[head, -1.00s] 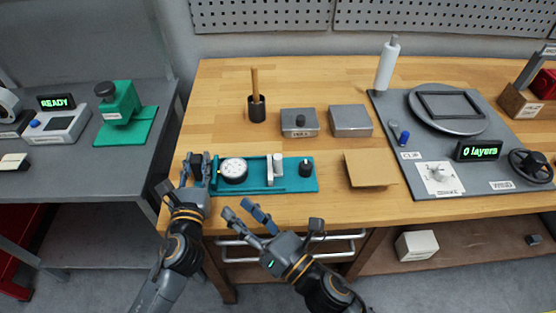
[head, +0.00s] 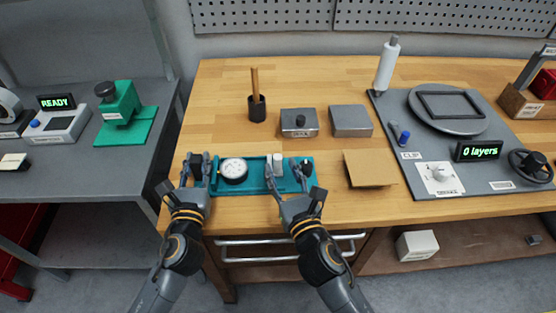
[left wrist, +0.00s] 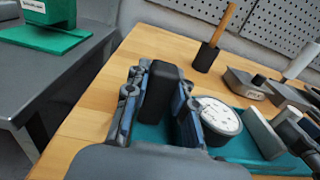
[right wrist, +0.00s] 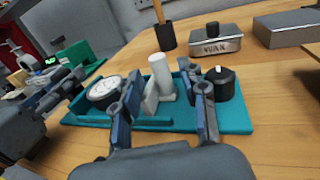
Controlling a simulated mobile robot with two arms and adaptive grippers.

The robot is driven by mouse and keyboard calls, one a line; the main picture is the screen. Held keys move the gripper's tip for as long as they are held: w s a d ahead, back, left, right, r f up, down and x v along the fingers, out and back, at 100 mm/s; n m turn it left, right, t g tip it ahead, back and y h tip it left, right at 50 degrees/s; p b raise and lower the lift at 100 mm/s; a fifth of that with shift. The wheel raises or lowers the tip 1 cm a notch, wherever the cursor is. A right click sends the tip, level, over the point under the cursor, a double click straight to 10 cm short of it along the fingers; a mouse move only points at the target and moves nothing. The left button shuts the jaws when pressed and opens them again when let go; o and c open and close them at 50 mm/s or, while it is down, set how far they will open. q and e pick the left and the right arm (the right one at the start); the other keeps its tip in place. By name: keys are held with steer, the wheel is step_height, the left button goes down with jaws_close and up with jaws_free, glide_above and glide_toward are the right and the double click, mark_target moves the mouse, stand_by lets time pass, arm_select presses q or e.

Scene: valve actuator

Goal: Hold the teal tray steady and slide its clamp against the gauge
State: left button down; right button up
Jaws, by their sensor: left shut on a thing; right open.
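The teal tray (head: 240,188) lies near the bench's front edge. It carries a round white-faced gauge (head: 233,169) at its left, a white clamp (head: 277,160) near the middle and a black knob (head: 307,167) at its right. My left gripper (head: 196,170) is shut on the black block (left wrist: 161,90) at the tray's left end. My right gripper (head: 286,178) is open over the tray. In the right wrist view the clamp (right wrist: 160,76) stands between its fingers, and the knob (right wrist: 221,82) is beside the right finger. A gap separates clamp and gauge.
Behind the tray stand a black cup with a wooden stick (head: 257,107), a grey wax tin (head: 299,122) and a grey block (head: 351,121). A tan square plate (head: 370,168) lies to the right. A grey station (head: 440,140) fills the bench's right side.

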mark_target(279, 164)
steer(key=shift+x, duration=1.75)
jaws_close()
